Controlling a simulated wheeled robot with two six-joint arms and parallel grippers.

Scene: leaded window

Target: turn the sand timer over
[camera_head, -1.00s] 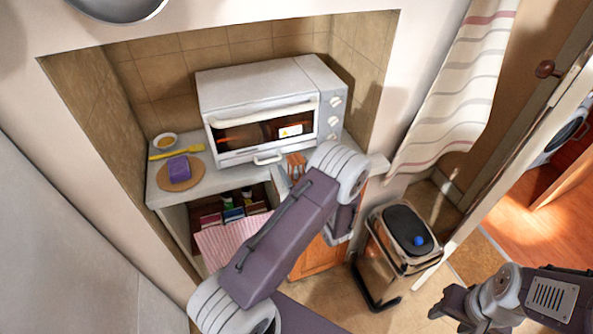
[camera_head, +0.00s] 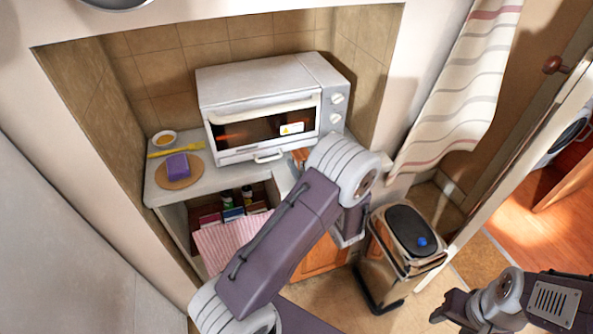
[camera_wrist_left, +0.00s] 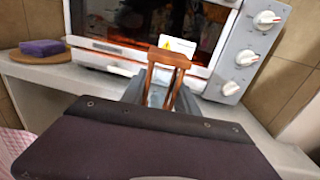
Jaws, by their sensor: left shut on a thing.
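The sand timer has a wooden frame with a flat end plate and thin posts. In the left wrist view it (camera_wrist_left: 168,60) stands out in front of the oven door, its lower part hidden by my gripper and wrist. In the head view only a small brown part of it (camera_head: 300,156) shows past my left wrist. My left gripper (camera_wrist_left: 160,95) is shut on the timer, over the front of the counter. Whether the timer touches the counter is hidden. My right gripper (camera_head: 447,306) is at the lower right, away from the counter, its jaw opening unclear.
A white toaster oven (camera_head: 262,95) stands close behind the timer. A purple block (camera_head: 178,165) on a round board, a yellow utensil (camera_head: 177,149) and a small bowl (camera_head: 164,138) are on the counter's left. A pedal bin (camera_head: 400,255) stands on the floor at right.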

